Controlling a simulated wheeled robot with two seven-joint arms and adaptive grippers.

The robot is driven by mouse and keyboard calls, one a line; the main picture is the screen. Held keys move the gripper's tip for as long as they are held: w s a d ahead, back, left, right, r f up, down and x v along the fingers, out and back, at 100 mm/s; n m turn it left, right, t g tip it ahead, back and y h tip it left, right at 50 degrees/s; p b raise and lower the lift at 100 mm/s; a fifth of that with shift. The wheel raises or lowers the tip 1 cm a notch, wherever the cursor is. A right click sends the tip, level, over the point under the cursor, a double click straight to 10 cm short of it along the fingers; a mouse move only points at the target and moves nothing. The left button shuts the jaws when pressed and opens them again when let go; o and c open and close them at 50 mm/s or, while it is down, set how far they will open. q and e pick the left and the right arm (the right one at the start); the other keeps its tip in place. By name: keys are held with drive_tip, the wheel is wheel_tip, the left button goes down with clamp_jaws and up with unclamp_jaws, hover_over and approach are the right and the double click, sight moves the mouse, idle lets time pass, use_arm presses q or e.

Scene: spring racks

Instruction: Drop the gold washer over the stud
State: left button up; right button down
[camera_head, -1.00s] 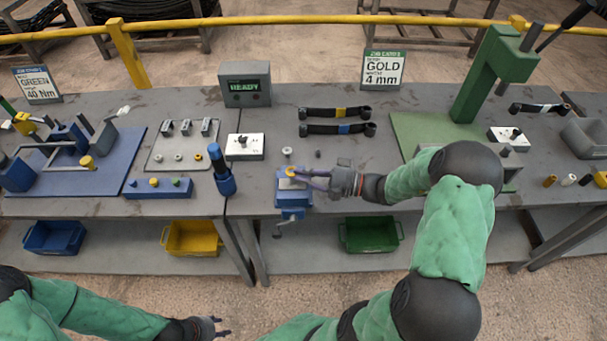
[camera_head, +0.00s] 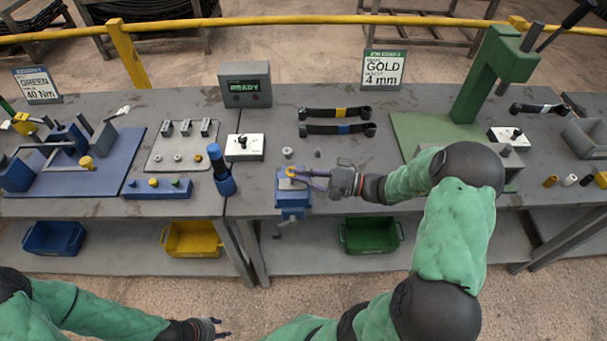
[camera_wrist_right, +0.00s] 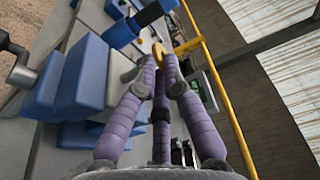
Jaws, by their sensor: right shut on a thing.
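The gold washer (camera_head: 290,172) is a small ring at the fingertips of my right gripper (camera_head: 298,176), just above the blue vise (camera_head: 293,199) at the table's front edge. In the right wrist view the gold washer (camera_wrist_right: 157,49) sits at the tips of the purple fingers (camera_wrist_right: 160,65), which are shut on it. I cannot make out the stud in either view; the washer and fingers cover the top of the vise. I cannot tell whether the washer touches anything below. My left gripper (camera_head: 216,328) hangs low in front of the bench, empty, its fingers apart.
A small grey ring-like part (camera_head: 287,152) lies behind the vise. A green press (camera_head: 485,80) stands to the right.

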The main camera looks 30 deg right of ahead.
drive_tip(key=shift+f+b, duration=1)
drive_tip(key=shift+f, duration=0.15)
drive_tip(key=c, duration=1.3)
unclamp_jaws()
drive_tip(key=o, duration=0.5)
drive_tip(key=shift+r, duration=0.15)
wheel_tip(320, 180, up, 7)
drive_tip(key=p, duration=0.4)
